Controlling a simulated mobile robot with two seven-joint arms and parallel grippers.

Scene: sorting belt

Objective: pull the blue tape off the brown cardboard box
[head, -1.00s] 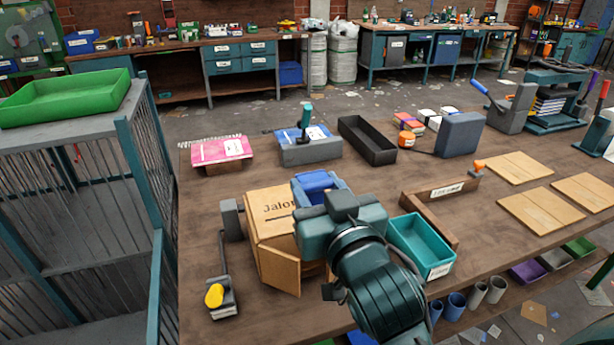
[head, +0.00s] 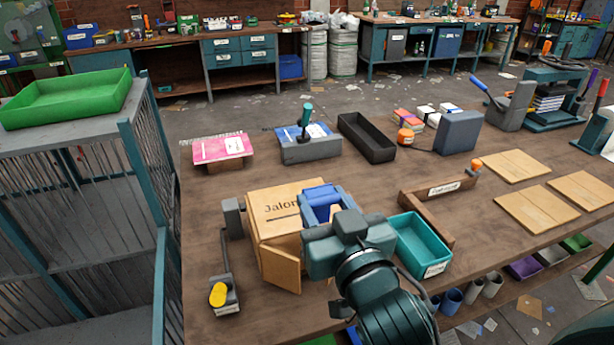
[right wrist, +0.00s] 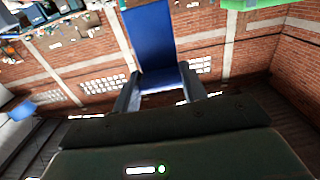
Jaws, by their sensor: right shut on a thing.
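The brown cardboard box (head: 275,213), printed "Jalor...", stands on the workbench in the head view, with a flap (head: 281,268) hanging open at its near side. My right gripper (head: 323,207) is at the box's right side. It is shut on the blue tape (head: 320,194). In the right wrist view the tape (right wrist: 150,40) runs as a wide flat strip away from between the two fingers (right wrist: 159,88). The gripper and forearm hide the box's right side, so I cannot tell whether the tape still touches the box. My left gripper is not in view.
A teal bin (head: 420,245) and a wooden holder (head: 437,200) are right of my right arm. A grey device with a yellow knob (head: 218,296) lies left of the box. A black tray (head: 366,138) is behind.

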